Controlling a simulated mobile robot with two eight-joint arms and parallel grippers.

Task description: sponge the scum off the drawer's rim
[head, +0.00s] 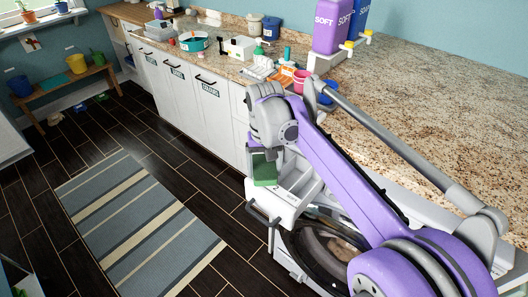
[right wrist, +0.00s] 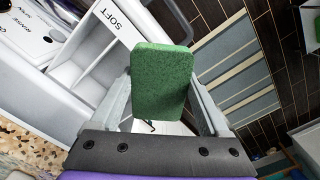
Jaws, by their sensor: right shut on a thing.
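A green sponge (head: 264,170) is held in my right gripper (head: 263,154), over the front of the pulled-out white detergent drawer (head: 297,190) of the washing machine. In the right wrist view the sponge (right wrist: 162,80) stands between the two grey fingers, which are shut on it. The open drawer (right wrist: 88,72) there shows compartments and the word SOFT. A thin dark mark (right wrist: 151,127) shows on a white surface just below the sponge. I cannot tell whether the sponge touches the rim, and it hides part of the drawer. My left gripper is not in view.
The machine's round door (head: 325,245) lies below the drawer. A striped rug (head: 140,225) covers clear floor to the left.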

